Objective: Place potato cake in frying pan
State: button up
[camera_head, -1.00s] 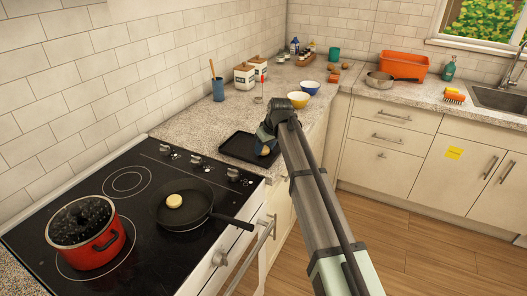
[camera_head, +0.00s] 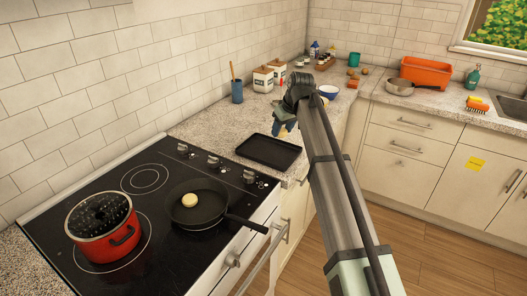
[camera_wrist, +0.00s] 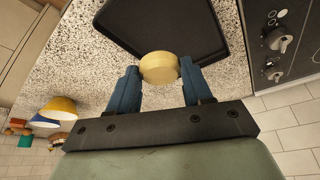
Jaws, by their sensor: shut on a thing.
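The frying pan (camera_head: 211,209) is black and sits on the stove with its handle pointing right. One round yellow potato cake (camera_head: 190,200) lies in it. My gripper (camera_wrist: 158,70) is shut on another potato cake (camera_wrist: 160,66), held between its blue fingers in the wrist view. In the head view my gripper (camera_head: 281,127) is above the black tray's far right side, right of and beyond the pan. The held cake is mostly hidden there. The black tray (camera_head: 267,152) lies on the counter and looks empty.
A red pot (camera_head: 110,243) with a dark lid stands on the stove, left of the pan. Stove knobs (camera_head: 214,161) line the edge between stove and tray. A blue utensil cup (camera_head: 237,92), white canisters (camera_head: 264,79) and bowls stand farther back.

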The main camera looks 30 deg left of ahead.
jog(key=shift+r, duration=0.3)
jog(key=shift+s+a+r, duration=0.1)
jog(key=shift+s+a, duration=0.1)
jog(key=s+a+n, duration=0.1)
jog(key=s+a, duration=0.6)
jog(key=s, duration=0.1)
jog(key=n+g, duration=0.5)
jog(key=n, duration=0.8)
send_over(207, 213)
jog(key=w, duration=0.1)
jog(key=shift+h, duration=0.4)
jog(key=shift+d+f, duration=0.2)
jog(key=shift+f, duration=2.25)
jog(key=shift+d+f, duration=0.2)
jog(key=shift+f, duration=2.2)
jog(key=shift+f, duration=0.15)
jog(key=o, duration=0.7)
